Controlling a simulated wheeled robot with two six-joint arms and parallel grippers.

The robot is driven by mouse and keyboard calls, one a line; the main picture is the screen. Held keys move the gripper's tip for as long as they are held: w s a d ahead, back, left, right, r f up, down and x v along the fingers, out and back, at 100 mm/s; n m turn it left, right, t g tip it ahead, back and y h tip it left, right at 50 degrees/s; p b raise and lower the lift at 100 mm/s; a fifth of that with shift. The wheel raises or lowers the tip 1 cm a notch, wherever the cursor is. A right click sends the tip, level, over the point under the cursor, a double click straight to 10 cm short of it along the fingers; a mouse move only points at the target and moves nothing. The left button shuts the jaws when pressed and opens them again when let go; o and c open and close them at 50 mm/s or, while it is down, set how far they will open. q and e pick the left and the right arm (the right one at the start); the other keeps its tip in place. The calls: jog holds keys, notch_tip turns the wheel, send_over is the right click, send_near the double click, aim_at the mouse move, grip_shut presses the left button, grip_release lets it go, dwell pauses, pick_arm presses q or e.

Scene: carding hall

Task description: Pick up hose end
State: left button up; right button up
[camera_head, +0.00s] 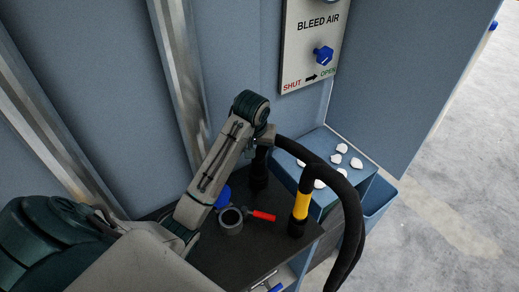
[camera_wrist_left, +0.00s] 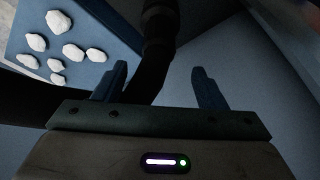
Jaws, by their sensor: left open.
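A thick black hose (camera_head: 345,195) arches over the dark shelf and drops out of view at the bottom. A black fitting with a yellow band (camera_head: 301,205) stands upright on the shelf beneath the hose. Another upright black fitting (camera_head: 259,167) stands behind it, just below my left gripper (camera_head: 264,141). I cannot tell which fitting is the hose end. In the left wrist view, my left gripper (camera_wrist_left: 160,69) is open, with a dark ribbed, hose-like part (camera_wrist_left: 158,35) showing between its fingers. Their contact cannot be told. My right gripper is not in view.
A grey ring (camera_head: 231,221), a red-handled tool (camera_head: 262,215) and a blue round thing (camera_head: 223,195) lie on the dark shelf (camera_head: 245,258). Several white lumps (camera_head: 342,148) lie on a blue surface (camera_head: 322,140). A panel marked BLEED AIR (camera_head: 312,45) with a blue knob (camera_head: 323,54) is above.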

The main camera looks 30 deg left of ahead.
aim_at(258, 158)
pick_arm(q)
jog(key=shift+r, duration=0.2)
jog(key=shift+d+f+p, duration=0.2)
jog(key=shift+f+p, duration=0.2)
jog(key=shift+f, duration=0.8)
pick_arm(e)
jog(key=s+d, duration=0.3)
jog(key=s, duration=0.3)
pick_arm(q)
jog(key=shift+x, duration=1.1)
jog(key=p+x, duration=0.2)
jog(key=shift+w+a+f+p, duration=0.1)
jog(key=shift+a+f+p, duration=0.1)
jog(key=shift+p, duration=0.1)
jog(key=shift+p+x, duration=0.35)
jog(key=shift+x, duration=0.7)
jog(key=shift+f, duration=0.45)
jog(key=shift+w, duration=0.1)
jog(key=shift+d, duration=0.1)
jog(key=c, duration=1.2)
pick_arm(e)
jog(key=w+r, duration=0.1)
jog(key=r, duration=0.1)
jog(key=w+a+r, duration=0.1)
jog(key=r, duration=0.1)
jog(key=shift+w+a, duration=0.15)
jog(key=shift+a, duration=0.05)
